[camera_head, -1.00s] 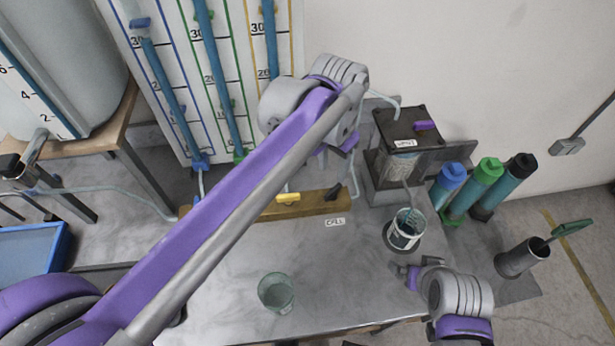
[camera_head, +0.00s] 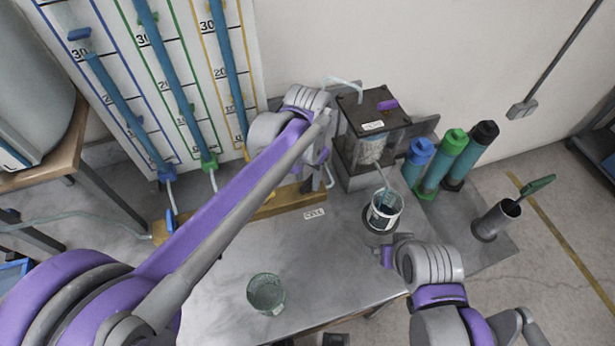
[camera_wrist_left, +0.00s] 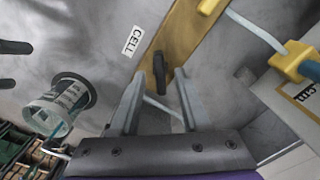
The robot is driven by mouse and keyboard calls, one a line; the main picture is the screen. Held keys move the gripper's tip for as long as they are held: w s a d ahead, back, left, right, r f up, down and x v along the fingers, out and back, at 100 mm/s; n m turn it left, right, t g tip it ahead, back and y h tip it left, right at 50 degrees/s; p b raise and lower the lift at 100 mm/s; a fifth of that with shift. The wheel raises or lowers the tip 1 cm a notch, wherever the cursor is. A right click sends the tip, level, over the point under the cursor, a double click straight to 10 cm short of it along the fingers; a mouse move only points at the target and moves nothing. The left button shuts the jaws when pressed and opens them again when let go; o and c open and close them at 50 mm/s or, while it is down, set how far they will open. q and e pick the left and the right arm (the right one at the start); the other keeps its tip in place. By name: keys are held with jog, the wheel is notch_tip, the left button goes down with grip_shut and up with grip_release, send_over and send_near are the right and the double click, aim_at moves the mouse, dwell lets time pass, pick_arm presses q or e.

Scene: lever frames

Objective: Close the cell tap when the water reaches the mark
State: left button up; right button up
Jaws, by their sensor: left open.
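The cell tap's black handle (camera_wrist_left: 161,75) stands on the brass bar (camera_wrist_left: 175,35) beside the "CELL" label (camera_head: 315,214). My left gripper (camera_wrist_left: 158,98) is open, its two fingers on either side of the handle's near end; contact is not clear. In the head view my left gripper (camera_head: 324,165) is over the bar's right end and largely hides the tap. The clear-sided cell box (camera_head: 372,150) stands behind. My right gripper (camera_head: 389,256) is in front of the beaker; its jaws are unclear.
An empty-looking glass (camera_head: 266,294) stands on the table's front left. Blue, green and black capped cylinders (camera_head: 447,165) stand at the right, with a grey pot (camera_head: 497,220) holding a green-handled tool. Graduated tubes (camera_head: 165,60) stand behind the brass bar. The table's middle is clear.

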pick_arm(q)
jog(key=shift+f, duration=0.2)
jog(key=shift+c, duration=0.2)
grip_shut()
jog(key=shift+m, duration=0.4)
jog(key=m, duration=0.2)
jog(key=shift+m, duration=0.4)
jog(key=shift+m+b, duration=0.35)
jog(key=shift+m, duration=1.45)
